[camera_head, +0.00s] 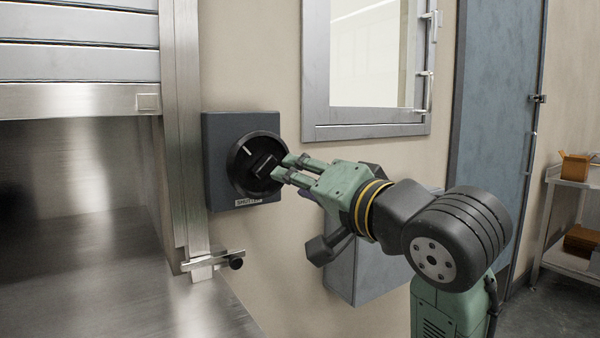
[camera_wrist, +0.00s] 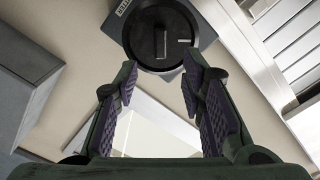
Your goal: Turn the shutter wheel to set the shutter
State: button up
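The shutter wheel (camera_head: 256,164) is a round black knob with a raised grip bar and a pale mark at its upper left. It sits on a dark grey box (camera_head: 222,130) on the wall, with a label below it. My gripper (camera_head: 283,167) points at the wheel, its fingertips by the wheel's right edge. In the wrist view the wheel (camera_wrist: 160,52) lies beyond the two fingertips, which are spread apart with nothing between them. I cannot tell whether a fingertip touches the rim. The slatted metal shutter (camera_head: 80,66) is partly raised at the upper left.
A steel counter (camera_head: 130,280) lies under the shutter opening. A metal post (camera_head: 182,130) with a latch (camera_head: 215,262) stands left of the box. A framed window (camera_head: 365,130) is above my arm, and a grey wall box (camera_head: 370,270) is below it. A blue door (camera_head: 495,130) is at right.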

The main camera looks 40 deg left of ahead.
aim_at(266, 169)
jog(key=p+x, duration=0.1)
jog(key=x, duration=0.9)
jog(key=shift+a+p, duration=0.2)
jog(key=shift+p, duration=0.2)
grip_shut()
